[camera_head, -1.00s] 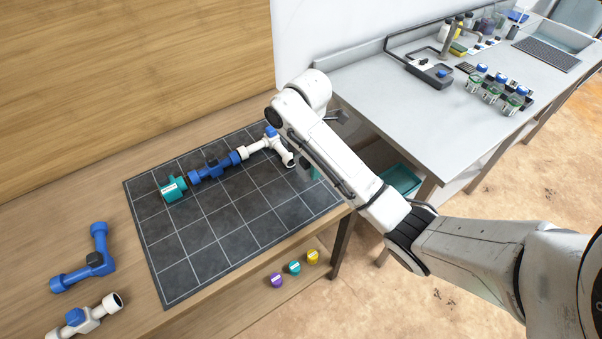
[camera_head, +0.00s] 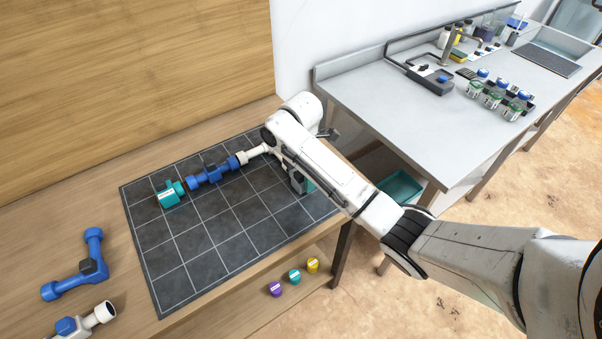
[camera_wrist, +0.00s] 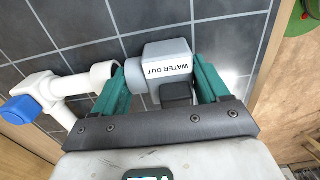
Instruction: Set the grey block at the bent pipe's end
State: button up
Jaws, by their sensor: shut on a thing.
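My gripper (camera_wrist: 158,78) is shut on the grey block (camera_wrist: 165,49), which carries a "WATER OUT" label and shows between two teal fingers in the wrist view. The block is over the dark gridded mat.
A blue fitting (camera_head: 212,173) and a teal piece (camera_head: 171,193) continue the pipe line across the mat (camera_head: 208,252). A blue elbow (camera_head: 93,266) and a white valve (camera_head: 88,320) lie left of the mat. Purple, teal and yellow caps sit below the front edge. The mat's front is clear.

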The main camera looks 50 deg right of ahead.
jog(key=shift+f, duration=0.25)
jog(key=shift+s+a+f, duration=0.1)
jog(key=shift+a+f, duration=0.05)
jog(key=shift+f, duration=0.1)
jog(key=o, duration=1.1)
jog(key=shift+s+f, duration=0.1)
jog(key=shift+f, duration=0.05)
notch_tip(320, 180, up, 13)
jog(key=p, duration=0.5)
jog(key=s+a+f+m+t+y, duration=0.1)
jog(key=s+a+f+m, duration=0.15)
jog(key=a, duration=0.65)
jog(key=s+a+f+m+t+y, duration=0.1)
jog(key=s+a+f+m, duration=0.2)
jog(key=a, duration=0.6)
jog(key=s+d+f+m+h, duration=0.1)
jog(key=s+m, duration=0.2)
jog(key=s, duration=0.4)
jog(key=s+d+f+m, duration=0.1)
jog(key=s+m, duration=0.2)
jog(key=s, duration=0.3)
jog(key=s+d+f+m+g+h, duration=0.1)
jog(key=s+f+m, duration=0.1)
jog(key=s+m, duration=0.2)
jog(key=shift+s+d+h, duration=0.15)
jog(key=shift+s+d, duration=0.05)
jog(key=shift+s, duration=0.7)
jog(key=shift+s+d+h, duration=0.15)
jog(key=shift+s, duration=0.75)
